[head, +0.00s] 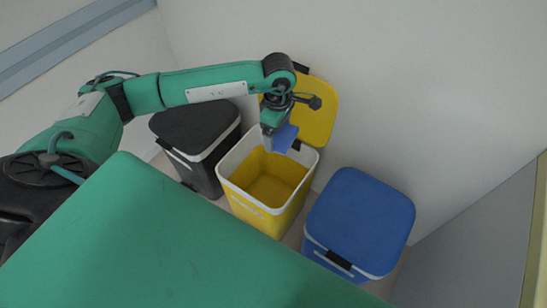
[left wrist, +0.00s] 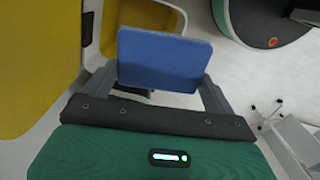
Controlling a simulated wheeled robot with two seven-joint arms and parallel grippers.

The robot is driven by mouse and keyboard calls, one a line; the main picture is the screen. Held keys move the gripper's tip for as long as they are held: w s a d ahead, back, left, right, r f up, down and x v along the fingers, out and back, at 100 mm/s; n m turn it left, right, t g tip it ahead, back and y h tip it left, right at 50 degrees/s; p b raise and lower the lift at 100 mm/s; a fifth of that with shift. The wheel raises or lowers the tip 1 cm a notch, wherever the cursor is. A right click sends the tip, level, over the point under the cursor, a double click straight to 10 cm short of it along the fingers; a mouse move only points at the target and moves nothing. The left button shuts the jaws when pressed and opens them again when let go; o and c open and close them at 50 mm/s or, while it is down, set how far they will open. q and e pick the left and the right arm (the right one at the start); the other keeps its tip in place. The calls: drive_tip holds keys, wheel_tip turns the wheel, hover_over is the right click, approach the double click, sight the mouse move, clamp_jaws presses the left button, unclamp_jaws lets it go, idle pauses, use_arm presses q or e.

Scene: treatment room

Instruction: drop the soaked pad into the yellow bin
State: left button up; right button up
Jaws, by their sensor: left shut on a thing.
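My left gripper (head: 274,132) is shut on a flat blue pad (head: 285,138), and the pad also shows between the two fingers in the left wrist view (left wrist: 165,60). The yellow bin (head: 262,182) stands open, with a white rim and its yellow lid (head: 312,108) tipped up at the back. In the head view the gripper and pad overlap the bin's back rim; their exact height above it is hard to tell. Yellow bin surfaces (left wrist: 150,20) also show behind the pad in the left wrist view. My right gripper is not in view.
A closed black bin (head: 198,130) stands left of the yellow one, and a closed blue bin (head: 360,220) stands right of it. A pale wall (head: 420,90) rises close behind the bins.

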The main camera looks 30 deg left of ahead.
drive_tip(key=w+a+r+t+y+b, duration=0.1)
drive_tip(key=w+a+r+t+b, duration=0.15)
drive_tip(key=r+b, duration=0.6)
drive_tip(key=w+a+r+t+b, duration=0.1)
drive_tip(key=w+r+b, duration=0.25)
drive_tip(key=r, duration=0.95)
use_arm(q)
drive_tip(key=w+a+f+n+b, duration=0.1)
drive_tip(key=a+f+n, duration=0.2)
drive_tip(key=f+n, duration=0.4)
drive_tip(key=w+a+f+n+b, duration=0.2)
drive_tip(key=a+f+n, duration=0.1)
drive_tip(key=f+n, duration=0.4)
drive_tip(key=w+a+f+n+b, duration=0.1)
drive_tip(key=w+a+f+n, duration=0.1)
drive_tip(key=f+n, duration=0.6)
drive_tip(key=shift+w+a+f+b, duration=0.3)
drive_tip(key=shift+a+f, duration=0.45)
drive_tip(key=shift+f, duration=0.95)
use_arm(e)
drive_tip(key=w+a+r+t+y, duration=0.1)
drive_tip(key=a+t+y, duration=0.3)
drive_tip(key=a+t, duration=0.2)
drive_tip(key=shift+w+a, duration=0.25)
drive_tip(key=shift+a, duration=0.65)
use_arm(q)
drive_tip(key=o, duration=0.8)
drive_tip(key=shift+c, duration=0.2)
drive_tip(key=shift+r, duration=0.15)
